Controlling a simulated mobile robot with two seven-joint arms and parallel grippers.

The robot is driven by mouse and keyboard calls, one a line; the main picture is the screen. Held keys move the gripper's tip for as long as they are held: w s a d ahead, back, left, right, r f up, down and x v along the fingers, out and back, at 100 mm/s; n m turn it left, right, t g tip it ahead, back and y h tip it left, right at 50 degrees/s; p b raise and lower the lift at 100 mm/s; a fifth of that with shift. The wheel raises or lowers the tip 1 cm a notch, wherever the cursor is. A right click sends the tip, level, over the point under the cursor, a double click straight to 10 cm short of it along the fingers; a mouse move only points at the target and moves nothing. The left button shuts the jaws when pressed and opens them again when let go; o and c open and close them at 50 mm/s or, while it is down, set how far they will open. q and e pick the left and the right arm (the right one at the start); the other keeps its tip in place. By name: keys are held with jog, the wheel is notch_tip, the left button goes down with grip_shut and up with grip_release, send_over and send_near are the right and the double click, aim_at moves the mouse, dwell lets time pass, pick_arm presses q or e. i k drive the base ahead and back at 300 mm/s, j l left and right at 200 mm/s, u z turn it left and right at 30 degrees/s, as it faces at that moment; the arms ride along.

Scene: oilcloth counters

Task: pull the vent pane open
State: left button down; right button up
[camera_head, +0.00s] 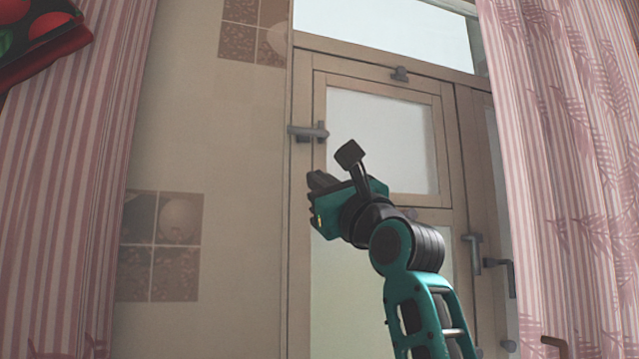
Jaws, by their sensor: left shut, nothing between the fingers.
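The vent pane (382,140) is a small glazed sash in a beige wooden frame, in the upper part of the window. It looks flush with the frame around it. My teal and black wrist covers the pane's lower left corner. My right gripper is not in view.
Pink curtains hang at the left (75,190) and right (565,170). A lower glass pane (338,285) is below the vent pane. More grey handles (473,254) are at the lower right. A tiled wall (215,140) is left of the window.

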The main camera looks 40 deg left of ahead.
aim_at(401, 132)
jog(key=k+l, duration=0.1)
jog(key=l, duration=0.85)
jog(key=k+l, duration=0.15)
jog(key=l, duration=0.35)
